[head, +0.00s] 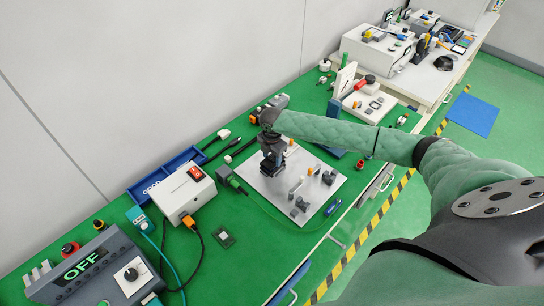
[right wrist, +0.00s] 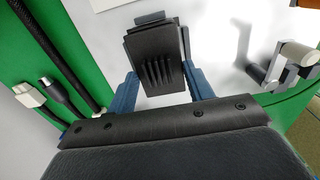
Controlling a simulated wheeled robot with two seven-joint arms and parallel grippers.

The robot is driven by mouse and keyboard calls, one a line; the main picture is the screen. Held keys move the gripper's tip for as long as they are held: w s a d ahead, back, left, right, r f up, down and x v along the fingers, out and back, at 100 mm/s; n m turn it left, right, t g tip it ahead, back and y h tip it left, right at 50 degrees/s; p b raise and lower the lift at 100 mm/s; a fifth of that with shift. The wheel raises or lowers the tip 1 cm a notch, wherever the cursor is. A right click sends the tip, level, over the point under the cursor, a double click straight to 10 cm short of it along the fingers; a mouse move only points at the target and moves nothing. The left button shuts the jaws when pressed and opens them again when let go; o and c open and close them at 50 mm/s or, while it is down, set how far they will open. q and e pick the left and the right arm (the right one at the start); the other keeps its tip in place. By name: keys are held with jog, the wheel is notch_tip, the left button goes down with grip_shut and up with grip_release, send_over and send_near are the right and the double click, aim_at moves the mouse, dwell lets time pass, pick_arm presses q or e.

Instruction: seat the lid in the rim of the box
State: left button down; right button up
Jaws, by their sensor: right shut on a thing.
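My right gripper (head: 271,162) points down over the light grey plate (head: 262,188) on the green bench. In the right wrist view its two blue fingers (right wrist: 161,82) are shut on a dark grey block with ribs (right wrist: 156,62). This block may be the lid, but I cannot tell for sure. A further dark edge (right wrist: 150,19) shows just beyond it; I cannot tell whether that is the box rim or part of the same piece. The gripper hides this spot in the head view. My left gripper is not in view.
Small grey fixtures (head: 328,177) stand on the plate's right side; a grey bracket (right wrist: 285,62) shows in the wrist view. A white box with a red switch (head: 182,192) and a blue tray (head: 150,186) are to the left. Black cable ends (right wrist: 60,90) lie beside the plate.

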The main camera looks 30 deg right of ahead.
pick_arm(q)
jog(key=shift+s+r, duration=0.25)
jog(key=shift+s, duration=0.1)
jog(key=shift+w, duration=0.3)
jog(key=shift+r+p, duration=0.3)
jog(key=shift+p, duration=0.2)
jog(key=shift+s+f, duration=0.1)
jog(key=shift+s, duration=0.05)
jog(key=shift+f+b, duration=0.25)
jog(key=shift+b, duration=0.1)
pick_arm(e)
jog(key=shift+f, duration=0.9)
jog(key=o, duration=1)
jog(key=shift+o, duration=0.2)
